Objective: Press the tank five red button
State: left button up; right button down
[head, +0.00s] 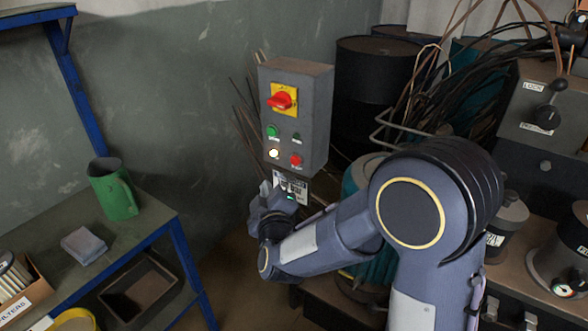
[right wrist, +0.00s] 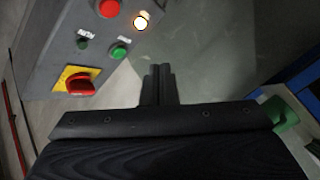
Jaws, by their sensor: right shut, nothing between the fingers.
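A grey control box (head: 318,105) stands in the middle of the head view. Its red button (head: 295,160) is at the lower right of its face, beside a lit white lamp (head: 274,153). The red button also shows at the top of the right wrist view (right wrist: 109,8). Above are a green button (head: 272,131) and a red rotary switch (head: 282,100) on a yellow plate. My right gripper (head: 265,188) is below the box face, apart from the button. Its fingers (right wrist: 159,83) are shut and empty. I cannot read a tank number. My left gripper is out of view.
A shelf (head: 150,215) with a green mug (head: 112,190) and a grey block (head: 84,245) stands at the left. Dark drums (head: 372,85) and loose cables are behind the box. A grey machine with a lever (head: 545,110) is at the right.

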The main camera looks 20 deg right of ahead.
aim_at(291, 161)
jog(key=w+d+b, duration=0.2)
jog(key=w+d, duration=0.3)
jog(key=d, duration=0.2)
jog(key=shift+w, duration=0.2)
dwell(0.4)
dwell(1.9)
jog(key=shift+w+d, duration=0.25)
jog(key=shift+d, duration=0.1)
jog(key=shift+w+d+b, duration=0.3)
jog(key=shift+d+b, duration=0.05)
jog(key=shift+d, duration=0.1)
dwell(0.7)
jog(key=shift+r, duration=0.1)
jog(key=shift+s+a+p, duration=0.3)
jog(key=shift+s+a, duration=0.25)
jog(key=shift+a, duration=0.15)
